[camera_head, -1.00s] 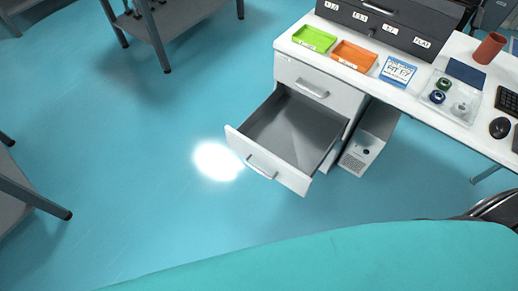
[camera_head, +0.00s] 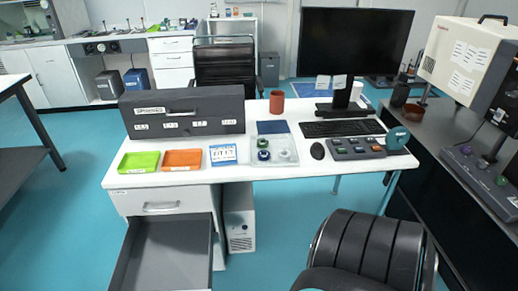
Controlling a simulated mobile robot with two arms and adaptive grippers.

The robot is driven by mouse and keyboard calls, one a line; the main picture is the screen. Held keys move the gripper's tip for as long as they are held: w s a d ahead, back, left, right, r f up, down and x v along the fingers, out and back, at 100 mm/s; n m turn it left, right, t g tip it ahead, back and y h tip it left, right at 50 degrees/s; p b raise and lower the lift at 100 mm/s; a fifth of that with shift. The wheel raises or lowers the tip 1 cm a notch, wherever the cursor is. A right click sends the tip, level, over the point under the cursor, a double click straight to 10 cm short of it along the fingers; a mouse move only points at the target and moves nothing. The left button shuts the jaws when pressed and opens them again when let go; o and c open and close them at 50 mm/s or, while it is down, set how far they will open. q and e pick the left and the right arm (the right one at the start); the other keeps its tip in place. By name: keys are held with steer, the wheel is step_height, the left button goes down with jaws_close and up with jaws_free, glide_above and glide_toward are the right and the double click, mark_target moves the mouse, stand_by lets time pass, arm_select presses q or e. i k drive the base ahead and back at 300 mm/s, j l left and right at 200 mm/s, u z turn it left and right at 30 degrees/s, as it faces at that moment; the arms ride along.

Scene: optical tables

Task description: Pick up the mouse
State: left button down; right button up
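A small black mouse (camera_head: 317,151) lies on the white desk (camera_head: 270,175), near its front edge. It sits between a clear tray with rolls of tape on the left and a grey button panel on the right, just in front of the keyboard. Nothing covers it. Neither of my grippers shows in the head view.
The keyboard (camera_head: 343,128), monitor (camera_head: 355,45), clear tray (camera_head: 276,150) and button panel (camera_head: 355,149) surround the mouse. A black chair (camera_head: 365,250) stands in front of the desk's right part. An open drawer (camera_head: 165,255) juts out at the lower left.

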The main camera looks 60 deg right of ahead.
mark_target(316, 150)
steer(key=z, duration=2.3)
steer(key=i+j, duration=0.15)
steer(key=i, duration=0.15)
